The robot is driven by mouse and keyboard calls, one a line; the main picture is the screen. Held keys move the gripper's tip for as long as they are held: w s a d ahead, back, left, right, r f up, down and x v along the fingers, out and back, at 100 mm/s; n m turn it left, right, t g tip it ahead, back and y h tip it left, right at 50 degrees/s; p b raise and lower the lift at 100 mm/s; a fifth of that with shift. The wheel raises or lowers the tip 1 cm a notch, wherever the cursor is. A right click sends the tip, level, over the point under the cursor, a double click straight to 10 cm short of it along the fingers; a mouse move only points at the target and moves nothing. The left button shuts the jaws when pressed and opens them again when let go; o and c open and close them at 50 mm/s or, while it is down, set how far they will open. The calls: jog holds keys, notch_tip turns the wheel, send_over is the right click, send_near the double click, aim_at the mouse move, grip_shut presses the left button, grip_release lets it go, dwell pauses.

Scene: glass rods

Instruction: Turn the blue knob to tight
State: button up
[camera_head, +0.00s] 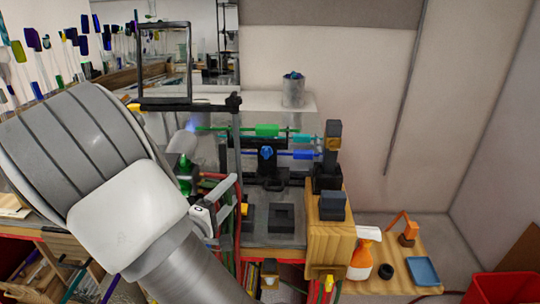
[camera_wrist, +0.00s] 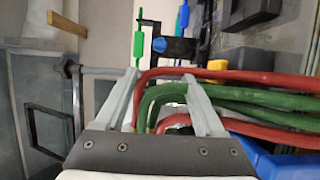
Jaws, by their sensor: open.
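The small blue knob (camera_head: 266,152) is on a black clamp at the middle of the bench in the head view, below a green rod piece (camera_head: 267,130) and beside a blue one (camera_head: 303,154). My gripper (camera_wrist: 160,76) is open, with nothing clasped, and apart from that part.
Red and green hoses (camera_wrist: 225,77) cross right at my fingers; whether they touch is unclear. A dark upright post (camera_head: 236,150) stands left of the clamp. A wooden block (camera_head: 330,240) stands right.

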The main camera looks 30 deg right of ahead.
aim_at(265, 155)
jog(key=x, duration=1.7)
jog(key=shift+w+d+p, duration=0.1)
jog(key=shift+w+p, duration=0.1)
jog(key=shift+p, duration=0.15)
jog(key=shift+c, duration=0.3)
grip_shut()
